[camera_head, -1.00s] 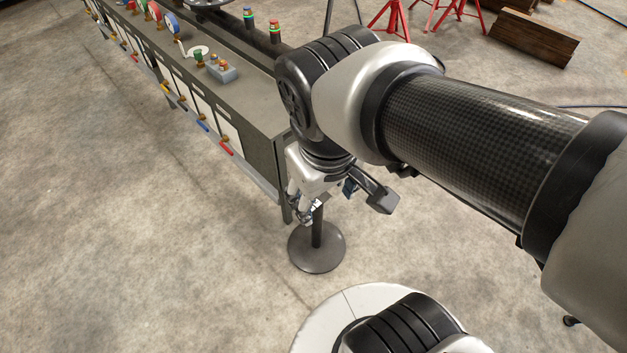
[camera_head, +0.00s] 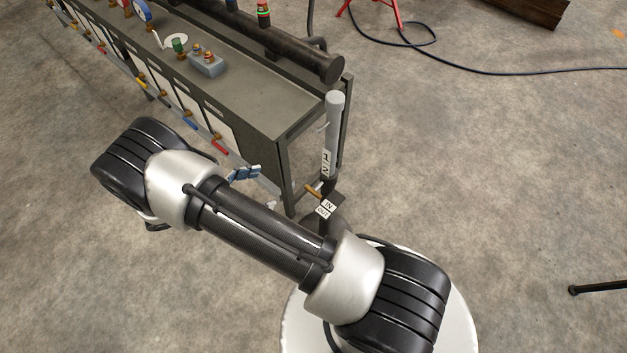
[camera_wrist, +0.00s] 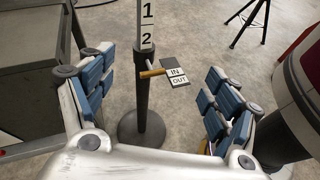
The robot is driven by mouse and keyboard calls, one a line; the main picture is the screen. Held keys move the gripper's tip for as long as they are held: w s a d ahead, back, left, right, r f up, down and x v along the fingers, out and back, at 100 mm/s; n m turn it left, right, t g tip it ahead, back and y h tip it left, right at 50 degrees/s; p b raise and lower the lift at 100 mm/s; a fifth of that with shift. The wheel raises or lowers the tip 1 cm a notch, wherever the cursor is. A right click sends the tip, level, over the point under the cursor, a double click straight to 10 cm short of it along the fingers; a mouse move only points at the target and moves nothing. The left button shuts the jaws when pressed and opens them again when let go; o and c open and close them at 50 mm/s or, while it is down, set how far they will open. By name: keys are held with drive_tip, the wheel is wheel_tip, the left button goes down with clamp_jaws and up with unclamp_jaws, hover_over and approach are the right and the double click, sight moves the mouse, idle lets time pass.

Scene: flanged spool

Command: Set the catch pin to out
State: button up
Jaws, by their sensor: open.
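The catch pin (camera_head: 314,191) is a small brass-coloured rod on a dark post (camera_head: 331,160) with a pale upper sleeve marked 1 and 2. A small plate (camera_head: 326,208) beside it reads IN above OUT. In the wrist view the pin (camera_wrist: 152,73) lies across the front of the post (camera_wrist: 143,105), with the plate (camera_wrist: 176,78) to its right; which label it is set to, I cannot tell. My gripper (camera_wrist: 158,77) is open and empty, its blue-padded fingers either side of the view. The pin shows between them, farther off. Blue pads also show in the head view, left of the pin.
A long grey bench (camera_head: 240,95) with valves and coloured handles stands at the left, its end close to the post. A dark pipe (camera_head: 280,45) runs along it. A black hose (camera_head: 480,65) lies on the floor. The floor at the right is mostly clear.

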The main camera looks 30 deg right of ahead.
drive_tip(key=s+f+n+t+h, duration=0.1)
drive_tip(key=s+f+n+t, duration=0.15)
drive_tip(key=f, duration=0.25)
drive_tip(key=s+d+f+n+t+h, duration=0.1)
drive_tip(key=f+n+t, duration=0.15)
drive_tip(key=f, duration=0.35)
drive_tip(key=s+f+n+t+h, duration=0.1)
drive_tip(key=s+f+n, duration=0.15)
drive_tip(key=f, duration=0.25)
drive_tip(key=b, duration=0.1)
approach(316, 188)
drive_tip(key=shift+n+t, duration=0.25)
drive_tip(key=shift+t, duration=0.05)
drive_tip(key=x, duration=1)
drive_tip(key=shift+d+f, duration=0.15)
drive_tip(key=shift+f, duration=0.2)
drive_tip(key=shift+c, duration=0.5)
drive_tip(key=c, duration=1.5)
